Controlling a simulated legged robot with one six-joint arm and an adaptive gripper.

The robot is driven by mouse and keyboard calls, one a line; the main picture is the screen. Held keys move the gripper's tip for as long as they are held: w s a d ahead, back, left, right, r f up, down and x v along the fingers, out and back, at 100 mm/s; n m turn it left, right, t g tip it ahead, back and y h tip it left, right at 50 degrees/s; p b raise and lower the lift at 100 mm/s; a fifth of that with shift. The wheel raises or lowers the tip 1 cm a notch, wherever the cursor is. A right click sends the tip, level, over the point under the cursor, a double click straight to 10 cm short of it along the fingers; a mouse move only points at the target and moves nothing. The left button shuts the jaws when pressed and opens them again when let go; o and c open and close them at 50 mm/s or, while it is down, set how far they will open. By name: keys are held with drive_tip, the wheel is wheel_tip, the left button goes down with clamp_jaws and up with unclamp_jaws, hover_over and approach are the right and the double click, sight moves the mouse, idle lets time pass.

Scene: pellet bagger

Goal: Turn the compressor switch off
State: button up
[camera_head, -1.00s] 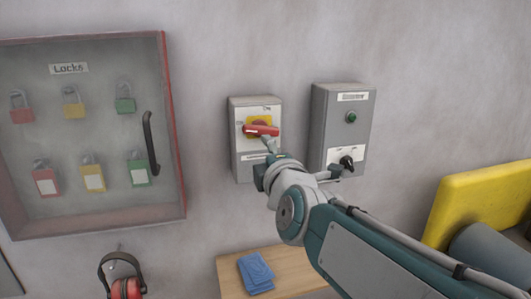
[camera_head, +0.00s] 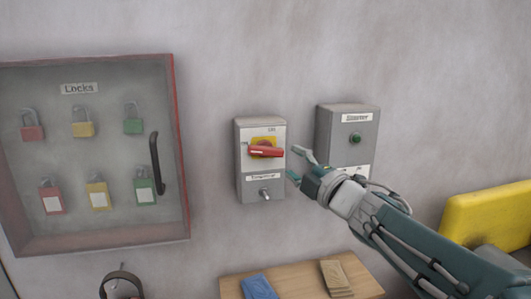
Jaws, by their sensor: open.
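The compressor switch (camera_head: 248,187) is a grey box on the wall with a blurred label. Its red handle (camera_head: 266,153) lies roughly horizontal over a yellow plate, with a small "ON" mark above. A small metal fitting sticks out low on the box. My gripper (camera_head: 300,167) is open and empty, just right of the box and near the handle's right end, apart from it as far as I can see. My gripper and arm hide the lower part of the second grey box.
A second grey box (camera_head: 326,130) with a green button (camera_head: 355,139) hangs to the right. A glazed lock cabinet (camera_head: 181,150) with several padlocks is at left. Below are a wooden shelf (camera_head: 298,281) with blue and tan items, and red earmuffs' dark headband (camera_head: 121,275). A yellow panel (camera_head: 487,216) stands right.

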sight(268, 154)
drive_tip(key=shift+g, duration=0.5)
drive_tip(key=x, duration=0.7)
drive_tip(key=f+x, duration=0.1)
drive_tip(key=x, duration=0.2)
drive_tip(key=shift+w+a, duration=0.15)
drive_tip(key=shift+a, duration=0.1)
drive_tip(key=c, duration=0.8)
